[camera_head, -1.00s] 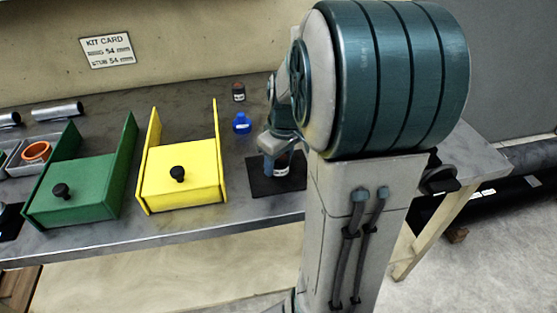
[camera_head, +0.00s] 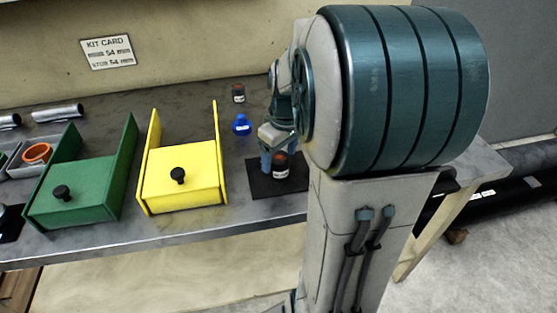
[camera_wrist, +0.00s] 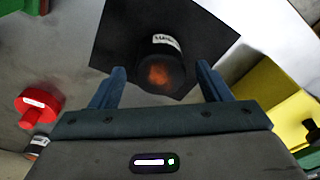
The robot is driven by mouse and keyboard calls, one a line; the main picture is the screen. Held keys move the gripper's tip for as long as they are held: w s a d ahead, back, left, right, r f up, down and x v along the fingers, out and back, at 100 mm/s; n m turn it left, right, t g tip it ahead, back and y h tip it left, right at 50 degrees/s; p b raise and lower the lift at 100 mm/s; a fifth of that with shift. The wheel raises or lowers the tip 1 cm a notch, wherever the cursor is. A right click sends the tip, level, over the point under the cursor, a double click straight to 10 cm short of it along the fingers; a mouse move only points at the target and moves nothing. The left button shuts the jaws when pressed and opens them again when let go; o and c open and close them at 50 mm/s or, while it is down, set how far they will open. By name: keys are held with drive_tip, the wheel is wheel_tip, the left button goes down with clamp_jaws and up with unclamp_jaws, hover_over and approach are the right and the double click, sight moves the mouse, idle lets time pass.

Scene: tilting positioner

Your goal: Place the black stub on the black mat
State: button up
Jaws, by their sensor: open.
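The black stub (camera_head: 281,168), a short dark cylinder with a white label and a reddish-brown sheen, stands on the black mat (camera_head: 260,190) at the bench's front edge, beside my arm. My gripper (camera_wrist: 160,84) is open, with one finger on each side of the stub's near end and visible gaps between. In the head view my gripper (camera_head: 270,152) is just behind and above the stub, partly hidden by my arm.
A yellow box (camera_head: 180,180) and a green box (camera_head: 75,190) stand left of the mat. A blue item (camera_head: 242,124) and a small dark cylinder (camera_head: 238,92) are behind it. The wrist view shows a red item (camera_wrist: 38,103) at left.

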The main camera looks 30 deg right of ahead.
sight(283, 160)
drive_tip(key=r, duration=0.6)
drive_tip(key=s+r, duration=0.1)
drive_tip(key=r, duration=0.1)
drive_tip(key=shift+d+r+p, duration=0.1)
drive_tip(key=shift+r+p, duration=0.2)
drive_tip(key=shift+r, duration=0.1)
drive_tip(key=s+a+f+m+t, duration=0.1)
drive_tip(key=s+a+f+m, duration=0.2)
drive_tip(key=s+a+f, duration=0.3)
drive_tip(key=s+a, duration=0.5)
drive_tip(key=a, duration=0.1)
drive_tip(key=shift+a+m, duration=0.25)
drive_tip(key=shift+m, duration=0.15)
